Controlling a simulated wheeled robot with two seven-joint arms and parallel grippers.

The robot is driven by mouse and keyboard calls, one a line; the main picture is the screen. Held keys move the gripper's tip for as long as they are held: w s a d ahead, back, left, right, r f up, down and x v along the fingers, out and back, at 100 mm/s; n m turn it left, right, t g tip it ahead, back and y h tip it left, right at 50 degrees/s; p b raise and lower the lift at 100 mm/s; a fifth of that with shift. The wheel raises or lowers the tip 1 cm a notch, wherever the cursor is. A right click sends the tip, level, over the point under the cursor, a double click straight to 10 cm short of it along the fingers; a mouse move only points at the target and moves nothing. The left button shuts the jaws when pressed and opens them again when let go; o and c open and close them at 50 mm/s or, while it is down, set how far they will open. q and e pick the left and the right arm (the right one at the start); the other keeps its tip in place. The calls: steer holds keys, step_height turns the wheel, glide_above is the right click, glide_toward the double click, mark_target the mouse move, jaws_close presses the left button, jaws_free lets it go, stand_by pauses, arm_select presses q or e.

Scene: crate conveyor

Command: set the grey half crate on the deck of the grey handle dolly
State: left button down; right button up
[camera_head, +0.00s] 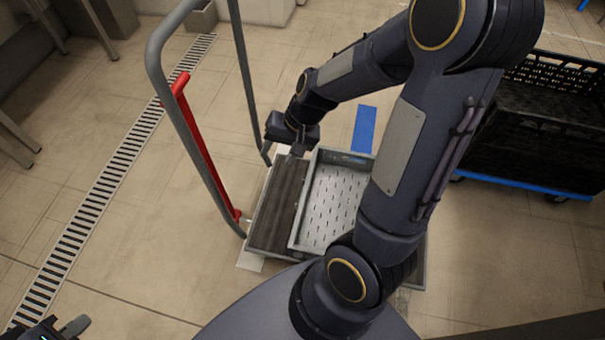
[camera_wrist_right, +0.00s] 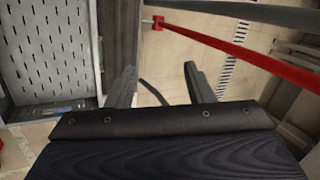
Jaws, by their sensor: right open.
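The grey half crate (camera_head: 335,205), with a slotted pale floor, sits on the right part of the deck (camera_head: 278,205) of the grey handle dolly. It looks level and empty. My right arm hides its right side and near corner. My right gripper (camera_head: 298,150) is by the crate's far left corner, above the deck. In the right wrist view the right gripper (camera_wrist_right: 160,82) is open with nothing between its fingers, and the crate (camera_wrist_right: 45,50) is at the left, apart from them. My left gripper (camera_head: 70,328) is partly in view at the bottom left corner, away from the dolly.
The dolly's tall grey handle (camera_head: 158,75) with a red bar (camera_head: 205,148) rises at the deck's left. A black crate (camera_head: 540,135) stands on a blue dolly (camera_head: 530,183) at the right. A drain grate (camera_head: 110,170) crosses the open floor at left.

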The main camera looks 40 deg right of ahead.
steer(key=s+a+r+n+t, duration=0.1)
steer(key=s+a+r+n, duration=0.1)
steer(key=s+r, duration=0.4)
steer(key=s+a+r+n+t, duration=0.1)
steer(key=s+a+r+n, duration=0.1)
steer(key=s+r+n, duration=0.2)
steer(key=s+r, duration=0.2)
steer(key=s, duration=0.2)
steer(key=shift+s+a+t, duration=0.3)
steer(key=shift+s+a, duration=0.05)
steer(key=shift+s, duration=0.05)
step_height(320, 180, up, 30)
steer(key=p, duration=2.9)
steer(key=shift+f, duration=0.25)
steer(key=shift+s, duration=0.1)
